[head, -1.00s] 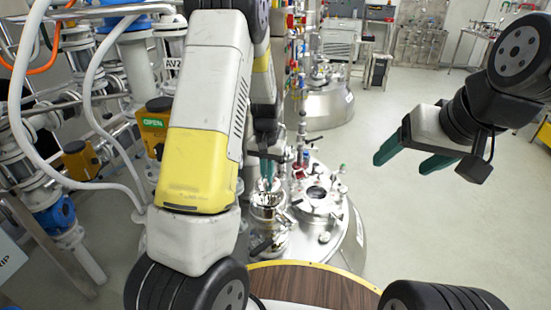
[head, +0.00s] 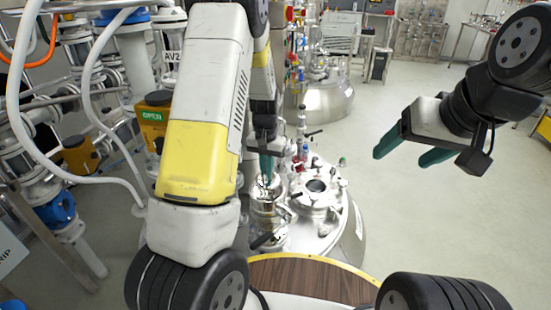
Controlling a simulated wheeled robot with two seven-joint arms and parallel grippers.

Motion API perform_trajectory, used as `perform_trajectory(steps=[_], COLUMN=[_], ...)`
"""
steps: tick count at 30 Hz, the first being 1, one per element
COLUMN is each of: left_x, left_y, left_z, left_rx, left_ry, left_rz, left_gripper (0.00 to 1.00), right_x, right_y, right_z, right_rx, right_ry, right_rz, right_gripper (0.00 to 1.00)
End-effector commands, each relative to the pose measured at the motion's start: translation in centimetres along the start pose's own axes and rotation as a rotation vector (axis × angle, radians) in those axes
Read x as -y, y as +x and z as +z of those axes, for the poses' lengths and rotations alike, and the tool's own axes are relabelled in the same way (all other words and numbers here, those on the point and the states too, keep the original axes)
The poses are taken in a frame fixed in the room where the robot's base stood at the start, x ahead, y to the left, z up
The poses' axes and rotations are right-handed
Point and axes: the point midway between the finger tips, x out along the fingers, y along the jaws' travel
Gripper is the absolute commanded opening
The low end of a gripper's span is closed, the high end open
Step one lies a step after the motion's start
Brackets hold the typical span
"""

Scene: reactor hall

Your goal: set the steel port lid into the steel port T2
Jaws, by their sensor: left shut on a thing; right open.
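My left gripper (head: 266,180) points down over a raised steel port (head: 270,218) on the near left of the shiny reactor top. Its green fingers are shut on a small steel thing at the port's mouth, which I take to be the steel port lid; it is mostly hidden by the fingers. I cannot tell whether the lid is seated or just above the rim. No T2 label is readable. My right gripper (head: 412,150) is open and empty, out to the right above the floor.
Beside the raised port, the reactor top has a round fitting with a dark opening (head: 316,186). Valves and a glass-like column (head: 302,125) stand behind. A second steel vessel (head: 325,98) is further back. Pipework with yellow boxes (head: 154,118) fills the left. The floor at right is clear.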

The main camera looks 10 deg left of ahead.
Motion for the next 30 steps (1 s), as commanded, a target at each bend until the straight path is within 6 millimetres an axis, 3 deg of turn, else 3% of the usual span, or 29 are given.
perform_trajectory(steps=[30], left_x=[0.0], left_y=[2.6], left_z=[0.0], left_rx=[0.001], left_ry=[0.0], left_rz=[0.0], left_gripper=[0.0], right_x=[0.0], right_y=[0.0], right_z=[0.0], right_rx=[0.0], right_ry=[0.0], right_rz=[0.0], right_gripper=[0.72])
